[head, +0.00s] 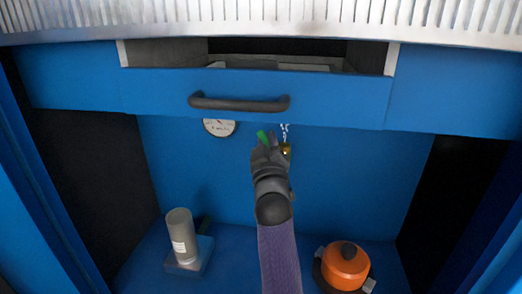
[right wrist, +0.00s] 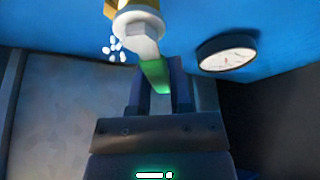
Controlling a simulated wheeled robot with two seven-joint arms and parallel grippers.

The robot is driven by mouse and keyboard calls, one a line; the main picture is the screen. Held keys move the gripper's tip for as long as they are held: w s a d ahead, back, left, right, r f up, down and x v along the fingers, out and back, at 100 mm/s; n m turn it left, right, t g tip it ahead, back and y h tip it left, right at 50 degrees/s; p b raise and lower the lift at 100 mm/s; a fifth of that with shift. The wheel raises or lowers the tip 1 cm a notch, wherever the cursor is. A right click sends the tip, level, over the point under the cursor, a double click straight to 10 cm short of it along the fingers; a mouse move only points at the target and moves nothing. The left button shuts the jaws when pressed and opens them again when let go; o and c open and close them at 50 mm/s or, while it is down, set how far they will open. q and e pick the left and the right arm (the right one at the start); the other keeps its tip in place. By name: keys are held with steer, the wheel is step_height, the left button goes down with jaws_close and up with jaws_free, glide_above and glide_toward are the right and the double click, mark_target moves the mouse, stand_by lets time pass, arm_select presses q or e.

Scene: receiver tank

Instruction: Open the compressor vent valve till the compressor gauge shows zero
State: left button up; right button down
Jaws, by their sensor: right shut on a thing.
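The vent valve has a brass body (head: 286,150) on the blue back wall, and its green lever (head: 262,136) points up and left. In the right wrist view the brass body (right wrist: 125,8) is at the top, with the green lever (right wrist: 155,74) running down between the fingers. My right gripper (head: 266,146) is shut on the lever; its fingers also show in the right wrist view (right wrist: 160,88). White puffs (right wrist: 112,48) show beside the valve. The round white gauge (head: 219,128) is left of the valve, its top hidden by the drawer; its needle is too small to read. My left gripper is out of view.
A blue drawer front (head: 340,98) with a dark bar handle (head: 239,103) overhangs the valve and gauge. A grey cylinder (head: 181,236) on a block stands at lower left. An orange rounded thing (head: 345,266) stands at lower right. Dark side panels close both sides.

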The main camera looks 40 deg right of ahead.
steer(key=shift+s+d+r+m+g+h, duration=0.1)
steer(key=shift+m+g+h, duration=0.1)
steer(key=shift+m, duration=0.3)
steer(key=shift+s+d+r+m+g+h, duration=0.1)
steer(key=shift+s+m+h, duration=0.1)
steer(key=shift+m, duration=0.3)
steer(key=shift+s+d+m+g+h, duration=0.1)
steer(key=shift+m+h, duration=0.1)
steer(key=shift+m, duration=0.3)
steer(key=shift+d, duration=0.1)
steer(key=c, duration=0.5)
jaws_free()
steer(key=shift+c, duration=0.2)
